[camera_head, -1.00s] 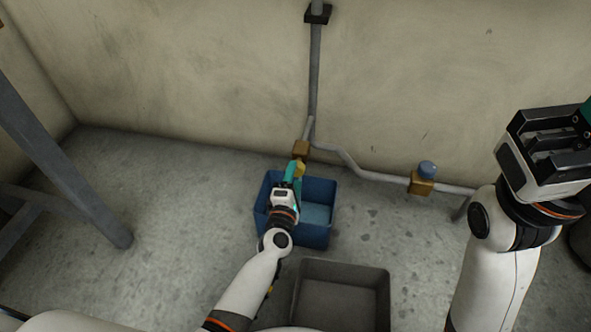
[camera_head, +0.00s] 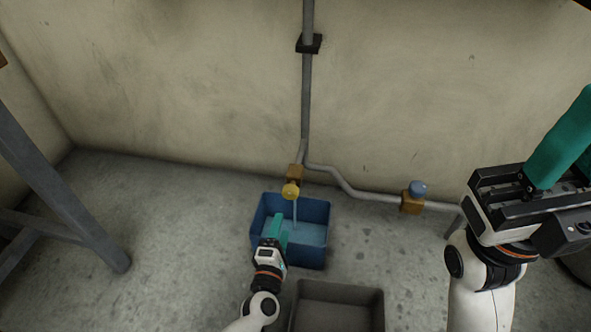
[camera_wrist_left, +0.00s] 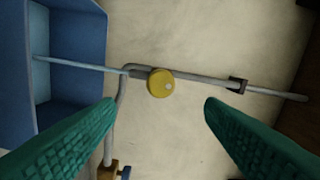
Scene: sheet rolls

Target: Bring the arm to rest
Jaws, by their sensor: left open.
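My left gripper (camera_head: 279,227) is over the near part of the blue bin, apart from the yellow knob (camera_head: 290,191). In the left wrist view its two teal fingers (camera_wrist_left: 160,112) are spread with nothing between them, and the yellow knob (camera_wrist_left: 161,83) shows beyond the gap. A thin stream (camera_head: 295,214) runs from the tap below the knob into the blue bin (camera_head: 260,208), which holds water. My right gripper (camera_head: 562,140) is raised at the right edge, its teal finger partly cut off by the frame.
A grey bin (camera_head: 379,318) stands in front of the blue bin. A wall pipe (camera_head: 307,95) runs down to the tap and on right to a blue knob (camera_head: 417,187). Grey metal legs (camera_head: 55,190) stand at left. The floor between is clear.

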